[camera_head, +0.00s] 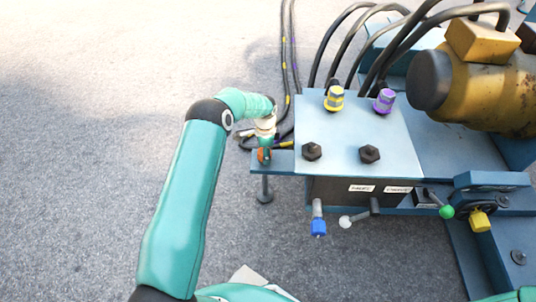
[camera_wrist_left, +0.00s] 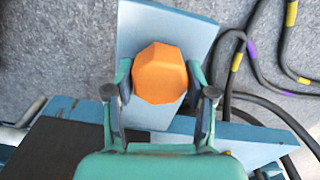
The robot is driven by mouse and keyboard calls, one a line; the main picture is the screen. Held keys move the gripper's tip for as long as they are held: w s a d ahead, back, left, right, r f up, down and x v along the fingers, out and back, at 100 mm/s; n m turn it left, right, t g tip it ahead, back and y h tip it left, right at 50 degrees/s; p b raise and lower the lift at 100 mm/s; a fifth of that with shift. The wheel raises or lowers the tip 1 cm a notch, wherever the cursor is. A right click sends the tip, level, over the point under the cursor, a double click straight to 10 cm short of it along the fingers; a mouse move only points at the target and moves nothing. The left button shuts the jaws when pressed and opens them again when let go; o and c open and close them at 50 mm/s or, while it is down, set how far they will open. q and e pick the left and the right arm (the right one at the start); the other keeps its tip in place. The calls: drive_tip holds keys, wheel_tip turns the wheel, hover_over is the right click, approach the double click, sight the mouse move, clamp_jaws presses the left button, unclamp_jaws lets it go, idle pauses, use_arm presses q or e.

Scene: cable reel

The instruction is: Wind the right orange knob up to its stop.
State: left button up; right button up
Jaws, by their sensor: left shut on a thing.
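An orange knob (camera_wrist_left: 160,74) with a faceted rim sits at a blue metal plate (camera_wrist_left: 170,30) in the left wrist view. My left gripper (camera_wrist_left: 160,88) has one finger on each side of it and is shut on it. In the head view, the orange knob (camera_head: 262,156) shows small and partly covered at the left end of the blue bracket (camera_head: 285,161). My left gripper (camera_head: 265,146) reaches down over it from above. I see only this one orange knob, and its turn angle cannot be read. My right gripper is not in view.
The light blue panel (camera_head: 350,118) beside it carries yellow (camera_head: 334,98) and purple (camera_head: 384,100) connectors and black knobs. Black cables (camera_head: 287,60) run behind the bracket. A blue-tipped valve (camera_head: 318,226) and lever (camera_head: 346,221) stick out in front. Left lies open pavement.

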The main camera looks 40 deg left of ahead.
use_arm(q)
drive_tip(key=n, duration=0.6)
drive_tip(key=shift+a+b, duration=0.3)
drive_tip(key=shift+b, duration=0.05)
drive_tip(key=n, duration=0.6)
drive_tip(key=shift+s+f+n, duration=0.1)
drive_tip(key=shift+n, duration=0.2)
drive_tip(key=n+b, duration=0.1)
drive_tip(key=n, duration=0.5)
drive_tip(key=shift+d, duration=0.15)
drive_tip(key=n, duration=0.4)
drive_tip(key=shift+d, duration=0.15)
drive_tip(key=shift+d+n, duration=0.15)
drive_tip(key=shift+n, duration=1.25)
drive_tip(key=o, duration=1.1)
